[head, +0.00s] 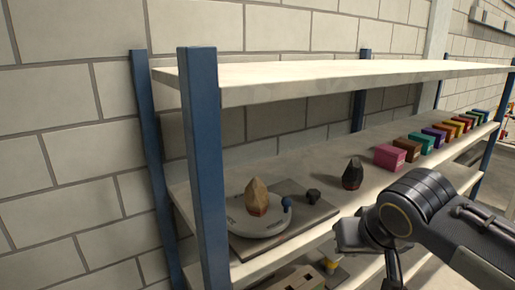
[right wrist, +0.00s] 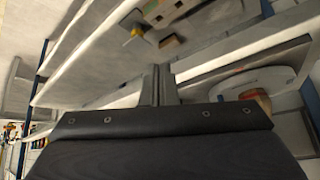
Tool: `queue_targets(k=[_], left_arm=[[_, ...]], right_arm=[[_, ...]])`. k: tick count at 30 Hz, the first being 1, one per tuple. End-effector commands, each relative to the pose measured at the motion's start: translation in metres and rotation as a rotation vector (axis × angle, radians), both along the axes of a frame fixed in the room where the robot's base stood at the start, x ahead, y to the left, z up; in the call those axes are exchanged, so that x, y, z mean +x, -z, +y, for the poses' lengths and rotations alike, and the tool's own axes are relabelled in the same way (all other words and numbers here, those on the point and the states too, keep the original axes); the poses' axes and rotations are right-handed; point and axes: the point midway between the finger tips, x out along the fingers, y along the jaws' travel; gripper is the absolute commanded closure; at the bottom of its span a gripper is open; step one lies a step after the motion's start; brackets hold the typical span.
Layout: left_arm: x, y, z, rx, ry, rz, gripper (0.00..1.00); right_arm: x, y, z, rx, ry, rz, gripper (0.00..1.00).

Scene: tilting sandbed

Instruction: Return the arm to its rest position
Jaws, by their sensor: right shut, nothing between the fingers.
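My right arm (head: 415,205) reaches in from the right in the head view, in front of the middle shelf board. Its wrist is near the shelf's front edge, and I cannot make out the fingertips there. In the right wrist view my right gripper (right wrist: 160,72) has its two fingers together, with nothing between them. Pale shelf boards show beyond the fingers. My left gripper is in neither view.
The shelf has blue posts (head: 203,150) and a top board (head: 300,78). On the middle board, a white round plate (head: 245,226) holds a tan stone (head: 257,198). A blue ball (head: 286,202), dark stone (head: 352,174) and several coloured boxes (head: 390,157) are nearby.

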Motion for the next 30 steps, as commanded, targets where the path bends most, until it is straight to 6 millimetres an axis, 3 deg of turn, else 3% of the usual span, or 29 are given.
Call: queue_targets(k=[1,2,6,9,12,17,30], left_arm=[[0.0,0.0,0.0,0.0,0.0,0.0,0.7],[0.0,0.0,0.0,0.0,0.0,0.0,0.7],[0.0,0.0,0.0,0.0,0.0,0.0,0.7],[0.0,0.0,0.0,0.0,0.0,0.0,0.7],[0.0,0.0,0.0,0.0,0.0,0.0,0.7],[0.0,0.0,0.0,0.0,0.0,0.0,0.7],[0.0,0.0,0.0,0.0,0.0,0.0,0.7]], right_arm=[[-0.029,0.024,-0.021,0.039,0.003,0.036,1.0],[-0.045,0.038,-0.028,0.066,-0.001,0.057,1.0],[-0.112,0.096,-0.039,0.193,-0.012,0.103,1.0],[-0.145,0.125,-0.035,0.267,-0.005,0.102,1.0],[-0.163,0.144,-0.028,0.314,0.003,0.092,1.0],[-0.172,0.154,-0.023,0.34,0.007,0.084,1.0],[-0.172,0.154,-0.022,0.34,0.005,0.086,1.0]])
